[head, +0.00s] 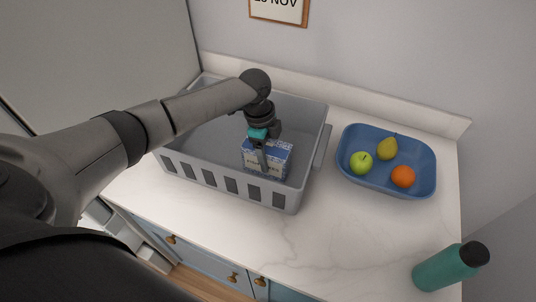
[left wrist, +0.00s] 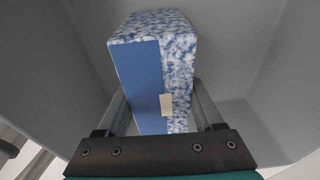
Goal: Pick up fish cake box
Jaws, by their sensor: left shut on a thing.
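The fish cake box (head: 281,160) is blue and white with a label band. It is inside the grey basket (head: 290,197), towards the right end. My left gripper (head: 264,160) reaches down into the basket from above and is shut on the box. In the left wrist view the box (left wrist: 150,70) stands between the two fingers of my left gripper (left wrist: 155,112), with a blue side and a mottled blue-white side showing. I cannot tell whether the box touches the basket floor. My right gripper is not in view.
A blue bowl (head: 427,160) with a green apple (head: 361,162), a pear (head: 387,148) and an orange (head: 403,176) stands right of the basket. A teal bottle (head: 445,268) is at the front right. The counter (head: 320,240) in front is clear. A wall rises behind.

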